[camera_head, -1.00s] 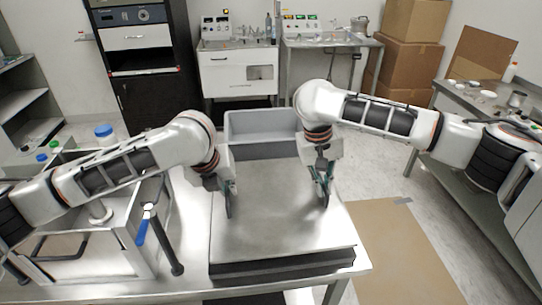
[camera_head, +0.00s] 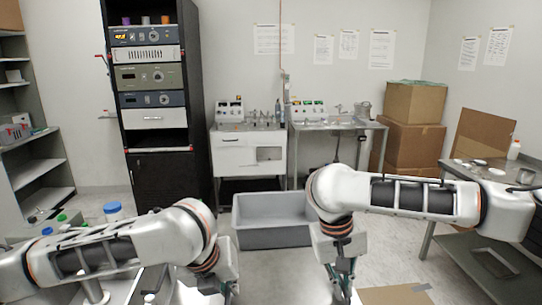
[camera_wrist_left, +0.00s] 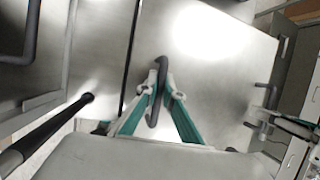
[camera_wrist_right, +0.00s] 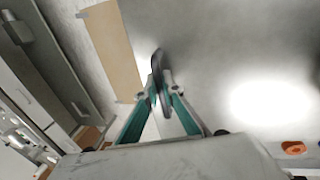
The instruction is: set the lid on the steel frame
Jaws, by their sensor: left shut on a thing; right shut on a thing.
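The lid (camera_head: 275,275) is a broad shiny steel plate, mostly cut off at the bottom of the head view. It fills much of the left wrist view (camera_wrist_left: 205,60) and right wrist view (camera_wrist_right: 240,55). My left gripper (camera_wrist_left: 158,95) is shut on its dark left handle (camera_wrist_left: 161,68). My right gripper (camera_wrist_right: 160,97) is shut on its other dark handle (camera_wrist_right: 157,62); it also shows at the bottom of the head view (camera_head: 344,290). The steel frame is mostly hidden behind my left arm in the head view. I cannot tell the lid's height above what lies under it.
A grey bin (camera_head: 270,235) stands behind the lid. Blue-capped (camera_head: 113,208) and green-capped containers stand near my left arm. A dark rod (camera_wrist_left: 50,130) lies left of my left gripper. A side bench (camera_head: 480,175) is at right. A brown floor sheet (camera_wrist_right: 112,50) lies beyond the lid's edge.

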